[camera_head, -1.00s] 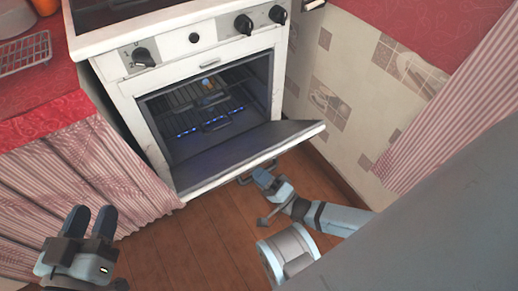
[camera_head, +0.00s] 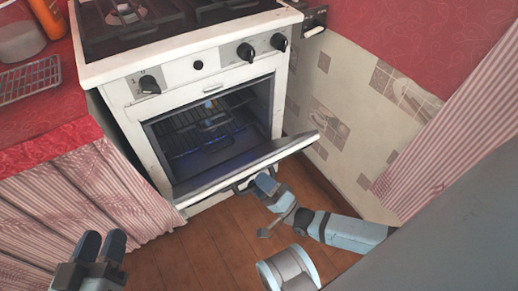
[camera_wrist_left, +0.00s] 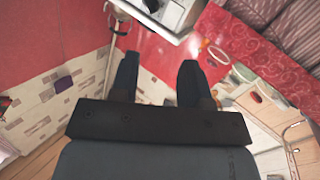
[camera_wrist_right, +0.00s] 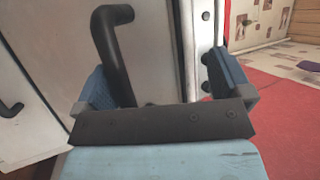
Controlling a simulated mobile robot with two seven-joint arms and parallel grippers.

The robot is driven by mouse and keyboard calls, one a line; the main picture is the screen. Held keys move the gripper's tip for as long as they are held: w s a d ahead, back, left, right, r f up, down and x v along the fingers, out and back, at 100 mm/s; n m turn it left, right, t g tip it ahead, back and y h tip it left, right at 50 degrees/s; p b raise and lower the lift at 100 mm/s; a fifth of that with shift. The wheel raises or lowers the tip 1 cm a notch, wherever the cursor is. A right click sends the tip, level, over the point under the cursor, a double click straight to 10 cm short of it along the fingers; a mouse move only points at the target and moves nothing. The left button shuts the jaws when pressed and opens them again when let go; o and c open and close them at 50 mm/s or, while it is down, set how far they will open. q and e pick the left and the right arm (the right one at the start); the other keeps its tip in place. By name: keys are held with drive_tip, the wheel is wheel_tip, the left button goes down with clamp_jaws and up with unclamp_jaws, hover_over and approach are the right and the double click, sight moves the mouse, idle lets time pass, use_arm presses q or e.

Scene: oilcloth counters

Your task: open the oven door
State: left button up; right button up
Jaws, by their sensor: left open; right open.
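The oven door (camera_head: 240,170) is white with a dark inner panel. It hangs partly open, tilted outward from the white stove (camera_head: 205,90), and the oven cavity (camera_head: 210,125) with its racks shows behind it. My right gripper (camera_head: 262,186) is open at the door's front edge, by the dark handle (camera_head: 243,184). In the right wrist view, the handle (camera_wrist_right: 113,55) runs down beside the left finger, inside the open right gripper (camera_wrist_right: 170,88); whether they touch is unclear. My left gripper (camera_head: 102,244) is open and empty at the lower left, also open in its wrist view (camera_wrist_left: 157,80).
A red counter (camera_head: 40,120) with a wire rack (camera_head: 30,80) and an orange container (camera_head: 46,18) stands left of the stove, with a striped curtain (camera_head: 85,195) below. A tiled wall (camera_head: 345,125) is close on the right. The wooden floor (camera_head: 215,240) before the stove is clear.

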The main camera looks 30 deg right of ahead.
sight(257, 161)
drive_tip(key=shift+o, duration=0.4)
drive_tip(key=r+p, duration=0.1)
drive_tip(key=r, duration=0.2)
drive_tip(key=r+p, duration=0.1)
drive_tip(key=r, duration=0.3)
drive_tip(key=r+p, duration=0.2)
drive_tip(key=r, duration=0.1)
drive_tip(key=shift+w+a+r, duration=0.15)
drive_tip(key=shift+w+r, duration=0.1)
drive_tip(key=shift+r, duration=0.05)
drive_tip(key=r, duration=0.1)
drive_tip(key=s+r, duration=0.1)
drive_tip(key=r, duration=0.1)
drive_tip(key=shift+s+d+r+p, duration=0.2)
drive_tip(key=shift+d+p, duration=0.05)
drive_tip(key=shift+p, duration=0.15)
drive_tip(key=c, duration=0.7)
use_arm(q)
wheel_tip(257, 161, up, 8)
drive_tip(key=t, duration=0.3)
drive_tip(key=shift+s+a+r+n, duration=0.2)
drive_tip(key=shift+s+a+n, duration=0.1)
drive_tip(key=shift+s, duration=0.15)
use_arm(e)
drive_tip(key=shift+w+a+f, duration=0.1)
drive_tip(key=shift+f, duration=0.05)
